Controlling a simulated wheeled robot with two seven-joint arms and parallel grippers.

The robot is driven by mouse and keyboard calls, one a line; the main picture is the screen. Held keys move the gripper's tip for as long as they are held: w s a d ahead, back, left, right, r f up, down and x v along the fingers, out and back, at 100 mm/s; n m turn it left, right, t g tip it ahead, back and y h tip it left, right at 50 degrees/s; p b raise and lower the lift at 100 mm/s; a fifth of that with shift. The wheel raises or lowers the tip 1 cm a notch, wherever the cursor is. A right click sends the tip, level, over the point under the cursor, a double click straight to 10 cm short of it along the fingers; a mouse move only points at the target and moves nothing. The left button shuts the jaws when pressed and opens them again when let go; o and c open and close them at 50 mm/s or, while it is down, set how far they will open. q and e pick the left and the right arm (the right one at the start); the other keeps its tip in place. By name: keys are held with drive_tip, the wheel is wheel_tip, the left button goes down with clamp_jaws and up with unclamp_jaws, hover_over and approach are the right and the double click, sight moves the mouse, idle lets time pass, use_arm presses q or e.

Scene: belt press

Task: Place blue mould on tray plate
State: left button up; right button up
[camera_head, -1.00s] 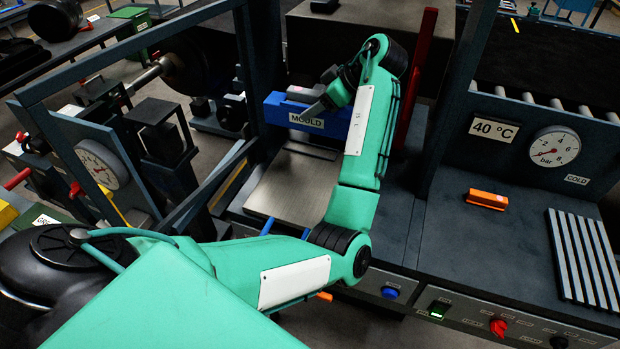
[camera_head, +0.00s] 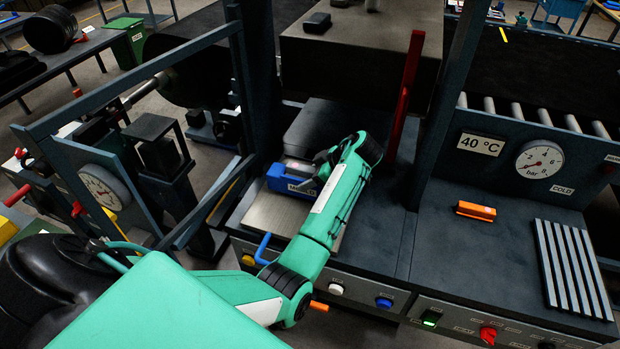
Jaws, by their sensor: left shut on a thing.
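The blue mould (camera_head: 283,183), with a white label partly reading "MOULD", is at the far part of the metal tray plate (camera_head: 270,213). I cannot tell whether it rests on the plate or hangs just above it. My left gripper (camera_head: 319,172) is shut on the mould at its right side. The gripper and my green forearm hide the mould's right end and the right part of the plate. A blue handle (camera_head: 263,248) sticks out at the plate's front. My right gripper is not in view.
A red upright bar (camera_head: 408,85) and a dark post (camera_head: 440,110) stand right of my arm. The dark press block (camera_head: 355,50) is behind. An orange object (camera_head: 476,210) and a slatted grey rack (camera_head: 573,268) lie on the right bench. A dark frame with a gauge (camera_head: 100,188) stands at left.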

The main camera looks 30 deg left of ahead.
use_arm(q)
drive_tip(key=shift+f, duration=0.75)
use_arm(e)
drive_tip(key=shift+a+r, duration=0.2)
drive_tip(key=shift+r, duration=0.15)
use_arm(q)
drive_tip(key=shift+f, duration=0.2)
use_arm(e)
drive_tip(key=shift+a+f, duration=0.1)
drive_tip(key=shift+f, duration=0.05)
use_arm(q)
drive_tip(key=o, duration=1.4)
drive_tip(key=shift+c, duration=0.2)
drive_tip(key=shift+r, duration=0.1)
drive_tip(key=b+v, duration=0.3)
drive_tip(key=v, duration=0.7)
drive_tip(key=shift+w+d+r, duration=0.1)
drive_tip(key=shift+d+r, duration=0.1)
drive_tip(key=shift+d, duration=0.05)
drive_tip(key=shift+d+r, duration=0.4)
drive_tip(key=shift+r, duration=0.2)
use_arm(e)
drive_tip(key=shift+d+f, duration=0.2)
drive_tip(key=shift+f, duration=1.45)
